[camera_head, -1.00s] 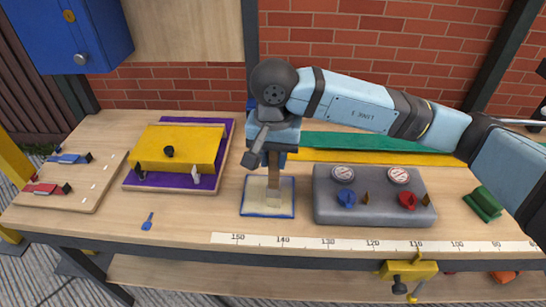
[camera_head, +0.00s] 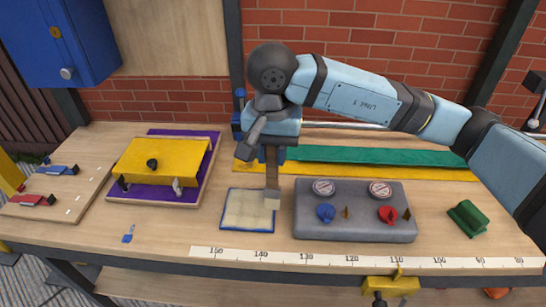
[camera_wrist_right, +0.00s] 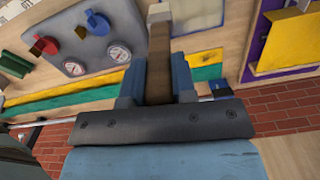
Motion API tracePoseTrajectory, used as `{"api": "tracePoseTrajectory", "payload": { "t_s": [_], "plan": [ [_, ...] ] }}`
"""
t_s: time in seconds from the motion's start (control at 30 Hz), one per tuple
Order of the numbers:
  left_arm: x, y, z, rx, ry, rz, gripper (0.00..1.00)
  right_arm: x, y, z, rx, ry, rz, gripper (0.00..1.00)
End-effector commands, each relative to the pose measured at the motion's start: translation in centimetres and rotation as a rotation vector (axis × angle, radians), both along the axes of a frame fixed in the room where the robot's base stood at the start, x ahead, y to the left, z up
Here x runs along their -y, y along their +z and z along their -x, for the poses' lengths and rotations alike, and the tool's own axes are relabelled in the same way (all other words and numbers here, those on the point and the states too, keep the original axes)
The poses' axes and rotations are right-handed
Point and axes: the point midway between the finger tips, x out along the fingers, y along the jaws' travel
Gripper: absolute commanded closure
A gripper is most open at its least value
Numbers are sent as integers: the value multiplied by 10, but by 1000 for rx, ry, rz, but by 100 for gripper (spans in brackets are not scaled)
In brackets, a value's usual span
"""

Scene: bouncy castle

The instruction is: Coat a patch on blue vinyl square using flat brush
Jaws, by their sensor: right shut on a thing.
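The blue vinyl square (camera_head: 233,229) lies flat on the bench. A cream coat covers most of it, leaving a thin blue border; a corner also shows in the right wrist view (camera_wrist_right: 224,12). My right gripper (camera_head: 273,152) is shut on the brown handle of the flat brush (camera_head: 272,172), which points down. The brush's pale head is at the square's right edge; I cannot tell whether it touches. The handle stands between the fingers in the right wrist view (camera_wrist_right: 160,65). My left gripper is not in view.
A grey gauge box (camera_head: 355,228) with red and blue valves stands close right of the brush. A yellow piece on a purple board (camera_head: 188,148) stands left. Green and yellow strips (camera_head: 370,155) lie behind. A ruler strip (camera_head: 330,259) runs along the front edge.

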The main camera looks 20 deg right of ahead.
Motion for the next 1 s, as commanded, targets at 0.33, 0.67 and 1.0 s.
{"api": "tracePoseTrajectory", "payload": {
  "t_s": [0.33,0.67,1.0],
  "plan": [
    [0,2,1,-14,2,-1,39,-2,28,2,1,-6,0,99],
    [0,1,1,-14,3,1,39,-2,28,2,1,-6,0,99],
    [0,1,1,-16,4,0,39,-2,28,2,1,-6,0,99]
  ]
}}
